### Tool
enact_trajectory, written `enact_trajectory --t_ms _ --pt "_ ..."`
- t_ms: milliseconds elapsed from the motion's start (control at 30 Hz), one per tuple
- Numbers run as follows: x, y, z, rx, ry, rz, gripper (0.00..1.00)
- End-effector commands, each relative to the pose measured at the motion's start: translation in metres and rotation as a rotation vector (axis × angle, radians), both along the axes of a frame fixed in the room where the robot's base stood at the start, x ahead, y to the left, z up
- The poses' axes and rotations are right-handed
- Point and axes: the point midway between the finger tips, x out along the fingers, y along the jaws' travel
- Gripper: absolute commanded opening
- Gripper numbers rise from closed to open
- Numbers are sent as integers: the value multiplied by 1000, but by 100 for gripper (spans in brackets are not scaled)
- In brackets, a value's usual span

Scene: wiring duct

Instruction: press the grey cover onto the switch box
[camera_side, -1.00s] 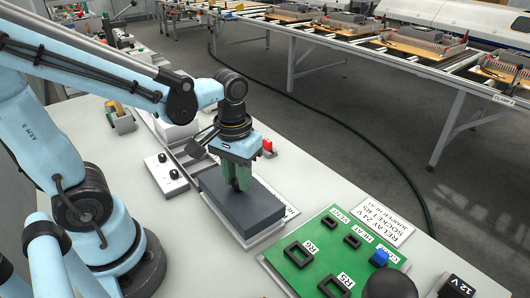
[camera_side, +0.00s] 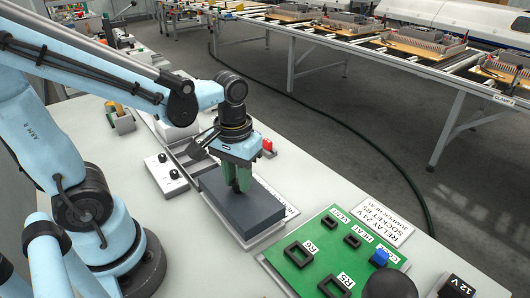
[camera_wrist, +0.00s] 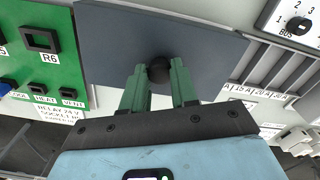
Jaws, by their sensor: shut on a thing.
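The grey cover (camera_side: 262,208) is a dark flat slab with a small round black knob (camera_wrist: 158,72) on its top. It looks level, above the pale fixture on the bench. The switch box cannot be made out; the cover hides what is under it. My gripper (camera_side: 240,183) points down with its green fingers at the middle of the cover, shut on the knob. In the wrist view the cover (camera_wrist: 110,35) fills the upper middle, and my gripper's fingers (camera_wrist: 158,78) stand on either side of the knob. Whether the cover touches anything below cannot be told.
A green relay board (camera_side: 318,238) with black sockets lies in front of the cover, to its right. A white box with black knobs (camera_side: 166,174) stands to the left. A labelled strip (camera_wrist: 260,92) runs beside the cover. A conveyor (camera_side: 350,45) stands beyond the bench.

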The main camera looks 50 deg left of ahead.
Motion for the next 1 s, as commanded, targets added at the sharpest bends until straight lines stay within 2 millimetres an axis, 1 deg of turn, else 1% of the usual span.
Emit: enact_trajectory --t_ms 867,900,967,1000 --pt "0 0 -20 0 0 0 0" --pt "0 0 -20 0 0 0 33" --pt "0 0 -20 0 0 0 42" --pt "0 0 -20 0 0 0 48"
